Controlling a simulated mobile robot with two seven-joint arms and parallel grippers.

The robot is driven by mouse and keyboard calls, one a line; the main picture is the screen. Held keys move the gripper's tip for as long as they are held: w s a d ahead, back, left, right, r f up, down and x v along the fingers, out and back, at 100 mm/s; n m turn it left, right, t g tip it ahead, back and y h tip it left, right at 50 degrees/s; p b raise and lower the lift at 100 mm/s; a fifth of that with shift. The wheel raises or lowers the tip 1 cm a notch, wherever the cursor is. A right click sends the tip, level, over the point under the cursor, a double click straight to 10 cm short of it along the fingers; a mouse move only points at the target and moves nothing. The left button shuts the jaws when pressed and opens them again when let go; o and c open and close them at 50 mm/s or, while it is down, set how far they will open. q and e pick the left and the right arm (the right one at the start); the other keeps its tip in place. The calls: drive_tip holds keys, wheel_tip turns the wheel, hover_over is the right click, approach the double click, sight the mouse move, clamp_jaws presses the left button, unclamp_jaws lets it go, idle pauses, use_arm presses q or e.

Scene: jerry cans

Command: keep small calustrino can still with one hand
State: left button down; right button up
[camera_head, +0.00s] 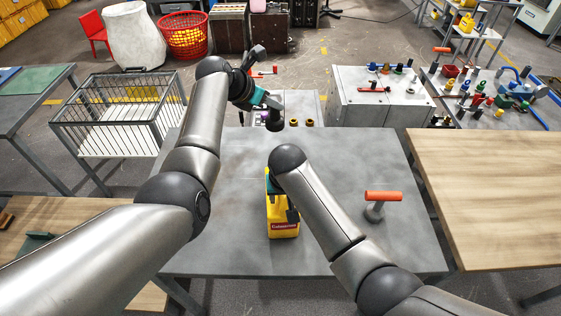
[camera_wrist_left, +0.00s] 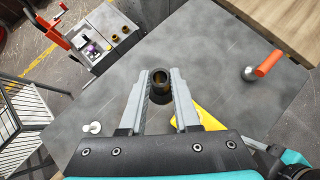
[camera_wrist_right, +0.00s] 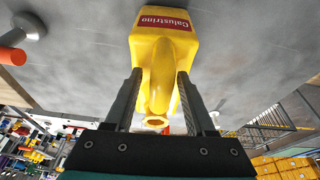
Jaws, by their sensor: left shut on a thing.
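The small yellow Calustrino can (camera_head: 284,229) stands on the grey table, its red label facing the front. It also shows in the right wrist view (camera_wrist_right: 165,45) and partly in the left wrist view (camera_wrist_left: 210,120). My right gripper (camera_wrist_right: 158,85) has one finger on each side of the can's handle; whether both fingers press on it is unclear. The right forearm hides much of the can in the head view. My left gripper (camera_wrist_left: 159,88) is shut on a dark round cap (camera_wrist_left: 159,77) with a brownish inside, held above the table's far part, apart from the can.
An orange-handled tool (camera_head: 383,197) stands at the table's right. A small pale round piece (camera_wrist_left: 92,128) lies on the table's left part. A grey metal cabinet (camera_head: 375,105) stands behind, a wire cart (camera_head: 115,130) at left, a wooden table (camera_head: 490,190) at right.

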drive_tip(key=shift+o, duration=0.7)
drive_tip(key=shift+r, duration=0.1)
drive_tip(key=shift+w, duration=0.1)
drive_tip(key=shift+r, duration=0.2)
drive_tip(key=v, duration=1.1)
drive_tip(key=shift+r, duration=0.35)
